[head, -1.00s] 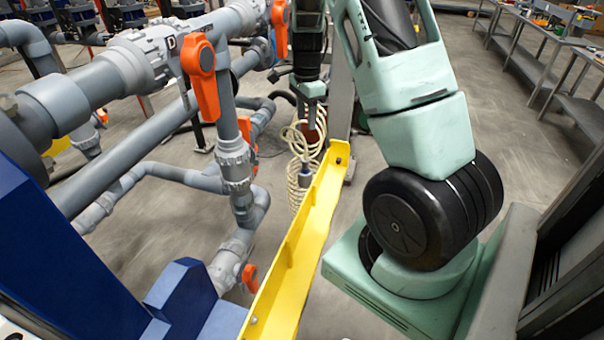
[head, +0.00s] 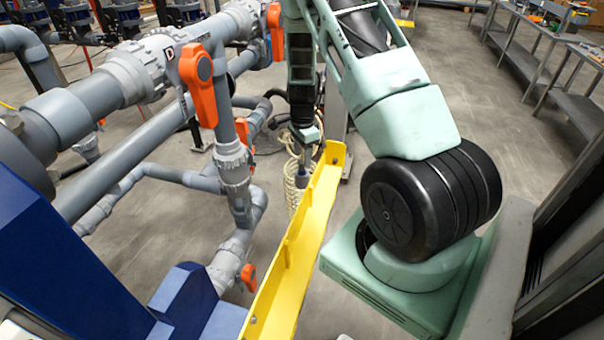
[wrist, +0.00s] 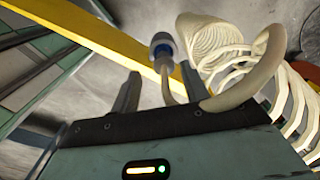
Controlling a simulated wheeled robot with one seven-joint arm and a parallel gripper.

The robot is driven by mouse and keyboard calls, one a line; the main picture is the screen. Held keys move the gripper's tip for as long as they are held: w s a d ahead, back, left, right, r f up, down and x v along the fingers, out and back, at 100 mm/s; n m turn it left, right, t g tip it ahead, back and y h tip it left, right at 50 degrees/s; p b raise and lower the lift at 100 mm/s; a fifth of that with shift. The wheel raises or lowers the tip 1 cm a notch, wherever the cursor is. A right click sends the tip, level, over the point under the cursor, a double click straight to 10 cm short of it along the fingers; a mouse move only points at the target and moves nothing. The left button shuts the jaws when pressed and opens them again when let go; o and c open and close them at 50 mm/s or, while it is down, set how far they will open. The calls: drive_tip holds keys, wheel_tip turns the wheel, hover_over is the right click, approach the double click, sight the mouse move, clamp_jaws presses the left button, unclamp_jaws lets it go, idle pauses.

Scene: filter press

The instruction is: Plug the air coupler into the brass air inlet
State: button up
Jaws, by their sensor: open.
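The air coupler (wrist: 162,45) is a small blue-grey fitting on a cream hose in the wrist view. It lies between and just past the fingertips, with no clear contact. My gripper (wrist: 160,72) is open, one finger on each side of the line to the coupler. In the head view my gripper (head: 306,150) is low beside the far end of the yellow beam, just above the coupler (head: 303,179) and its coiled hose (head: 291,190). The beam hides part of this area. I cannot make out the brass air inlet in either view.
The yellow beam (head: 295,255) runs close along the right of the coil. Grey pipes with orange valve handles (head: 199,85) fill the left. A dark blue frame (head: 60,260) stands at the lower left. Open concrete floor lies between pipes and benches (head: 540,60).

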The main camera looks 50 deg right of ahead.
sight(302, 161)
drive_tip(key=shift+w+d+f+p, duration=0.15)
drive_tip(key=shift+f+p, duration=0.45)
drive_tip(key=shift+f, duration=0.7)
drive_tip(key=shift+w+a+f+p, duration=0.1)
drive_tip(key=shift+f+p, duration=0.5)
drive_tip(key=shift+f, duration=0.7)
drive_tip(key=c, duration=0.9)
